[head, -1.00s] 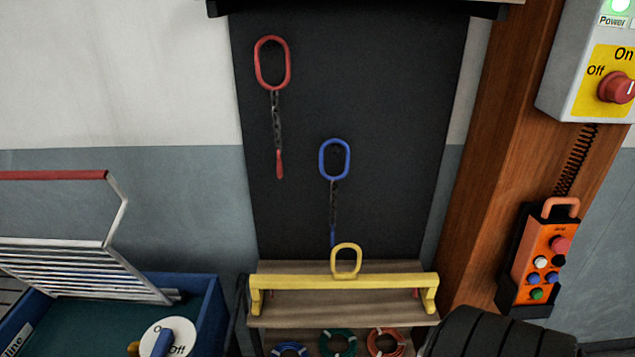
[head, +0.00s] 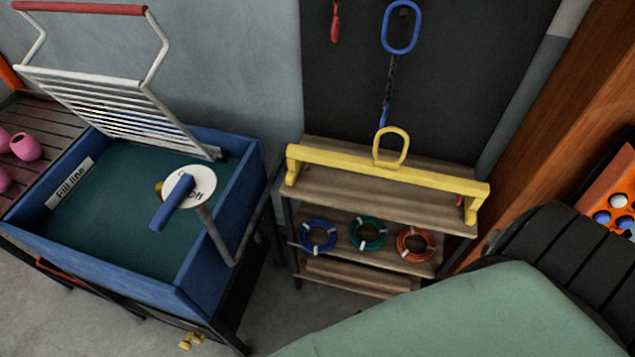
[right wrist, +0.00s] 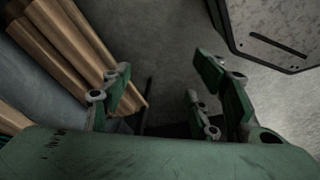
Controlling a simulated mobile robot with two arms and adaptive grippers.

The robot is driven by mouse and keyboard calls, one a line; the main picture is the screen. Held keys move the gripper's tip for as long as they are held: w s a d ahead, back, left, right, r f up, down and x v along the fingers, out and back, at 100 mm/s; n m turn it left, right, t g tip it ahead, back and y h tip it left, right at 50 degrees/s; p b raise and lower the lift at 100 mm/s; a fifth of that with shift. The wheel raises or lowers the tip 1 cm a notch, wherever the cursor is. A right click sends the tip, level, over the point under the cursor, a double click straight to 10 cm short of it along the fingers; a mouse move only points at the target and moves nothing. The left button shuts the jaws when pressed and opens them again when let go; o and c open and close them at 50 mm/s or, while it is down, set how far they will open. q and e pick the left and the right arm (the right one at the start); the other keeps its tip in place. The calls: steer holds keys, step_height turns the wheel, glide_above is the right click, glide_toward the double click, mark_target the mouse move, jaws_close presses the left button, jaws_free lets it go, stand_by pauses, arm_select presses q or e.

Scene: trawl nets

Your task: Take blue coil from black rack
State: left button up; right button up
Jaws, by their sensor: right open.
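The blue coil (head: 318,236) lies on the middle shelf of the rack (head: 345,212), at the left end of a row of coils. The rack has wooden shelves and dark legs. A green coil (head: 368,233) and an orange-red coil (head: 415,244) lie to its right. In the right wrist view my right gripper (right wrist: 165,90) is open and empty, with grey floor between its fingers. No coil shows in that view. My left gripper is not in view.
A yellow spreader bar (head: 390,171) lies on the rack's top shelf. A blue tank (head: 225,200) with a raised white grate stands left of the rack. A blue chain ring (head: 401,28) hangs on the dark panel above. Wooden slats (right wrist: 75,45) show in the right wrist view.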

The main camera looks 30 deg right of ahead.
steer(key=w+d+f+t+b, duration=0.1)
steer(key=w+d+f+b, duration=0.15)
steer(key=w, duration=0.65)
steer(key=n+t+y+b, duration=0.1)
steer(key=t+y+b, duration=0.1)
steer(key=b, duration=1.8)
glide_toward(308, 247)
steer(key=a+f, duration=0.1)
steer(key=w+f, duration=0.1)
steer(key=f, duration=0.1)
steer(key=w+a+f, duration=0.1)
steer(key=shift+w+a+f, duration=0.15)
steer(key=shift+w+a, duration=0.1)
steer(key=shift+a, duration=0.05)
steer(key=shift+g+h, duration=0.4)
steer(key=shift+g, duration=0.1)
steer(key=d+r+b, duration=0.2)
steer(key=r+b, duration=0.1)
steer(key=b, duration=0.1)
steer(key=shift+d, duration=0.4)
steer(key=shift+s+d+r, duration=0.2)
steer(key=shift+r, duration=0.25)
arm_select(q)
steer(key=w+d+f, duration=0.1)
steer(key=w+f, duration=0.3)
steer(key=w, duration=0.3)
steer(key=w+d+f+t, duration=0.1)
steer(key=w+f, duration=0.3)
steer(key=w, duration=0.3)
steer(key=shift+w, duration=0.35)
